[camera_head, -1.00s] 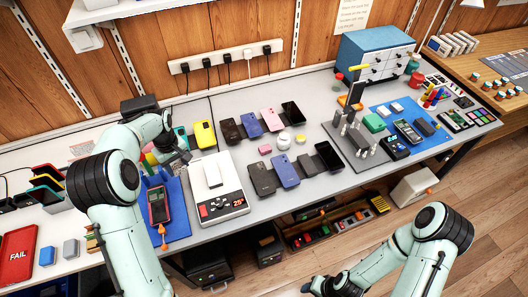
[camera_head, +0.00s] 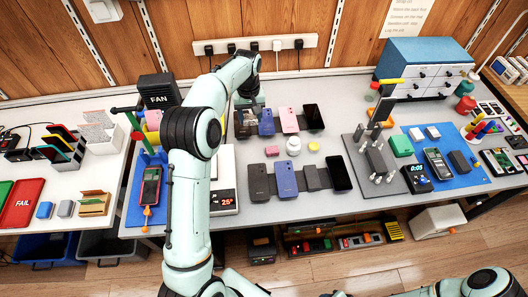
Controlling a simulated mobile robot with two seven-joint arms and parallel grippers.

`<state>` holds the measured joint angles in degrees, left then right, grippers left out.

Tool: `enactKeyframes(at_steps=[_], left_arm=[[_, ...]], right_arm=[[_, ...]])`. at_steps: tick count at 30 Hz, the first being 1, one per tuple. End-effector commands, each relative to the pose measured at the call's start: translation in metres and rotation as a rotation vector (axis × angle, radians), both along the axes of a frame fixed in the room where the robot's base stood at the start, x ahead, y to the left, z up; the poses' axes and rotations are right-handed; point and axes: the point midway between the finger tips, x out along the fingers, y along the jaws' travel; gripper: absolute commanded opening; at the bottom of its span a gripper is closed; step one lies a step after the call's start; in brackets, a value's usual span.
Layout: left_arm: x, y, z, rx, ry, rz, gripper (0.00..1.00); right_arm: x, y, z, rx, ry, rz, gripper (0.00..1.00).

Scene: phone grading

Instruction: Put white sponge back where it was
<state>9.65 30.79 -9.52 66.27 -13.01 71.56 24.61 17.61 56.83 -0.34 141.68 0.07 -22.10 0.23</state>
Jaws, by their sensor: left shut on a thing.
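My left arm reaches up and over the middle of the bench, and my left gripper (camera_head: 250,117) points down beside the back row of phones. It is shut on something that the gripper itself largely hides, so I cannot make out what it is. I cannot pick out a white sponge for certain. A pink block (camera_head: 271,151), a round white item (camera_head: 294,146) and a yellow pad (camera_head: 313,146) lie between the phone rows. My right gripper (camera_head: 336,294) is barely in view at the bottom edge, and its jaws cannot be read.
A red multimeter (camera_head: 151,186) lies on the blue mat to the left. A grey fixture with posts (camera_head: 365,153) stands right of the phones. A blue-topped drawer cabinet (camera_head: 425,55) is at the back right.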

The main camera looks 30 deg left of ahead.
Motion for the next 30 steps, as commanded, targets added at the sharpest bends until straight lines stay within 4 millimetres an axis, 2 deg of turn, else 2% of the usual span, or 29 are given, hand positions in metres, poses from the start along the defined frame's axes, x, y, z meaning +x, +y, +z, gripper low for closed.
enactKeyframes(at_steps=[4, 12, 18, 26, 30], left_arm=[[-0.002, 0.0, -0.025, -0.001, 0.006, -0.002, 0.23], [-0.002, 0.0, -0.098, -0.001, 0.008, -0.001, 0.23], [-0.001, 0.0, -0.141, -0.001, 0.004, -0.001, 0.23], [0.0, 0.0, -0.161, 0.0, 0.0, -0.001, 0.23], [-0.001, 0.0, -0.181, -0.001, 0.003, -0.001, 0.23]], right_arm=[[-0.006, 0.0, -0.006, 0.0, 0.007, 0.0, 0.49], [-0.014, 0.0, -0.015, 0.0, 0.016, 0.0, 0.49], [-0.015, 0.0, -0.016, 0.0, 0.017, 0.0, 0.49], [-0.014, 0.0, -0.016, 0.0, 0.017, 0.0, 0.49], [-0.014, 0.0, -0.015, 0.0, 0.016, 0.0, 0.49]])
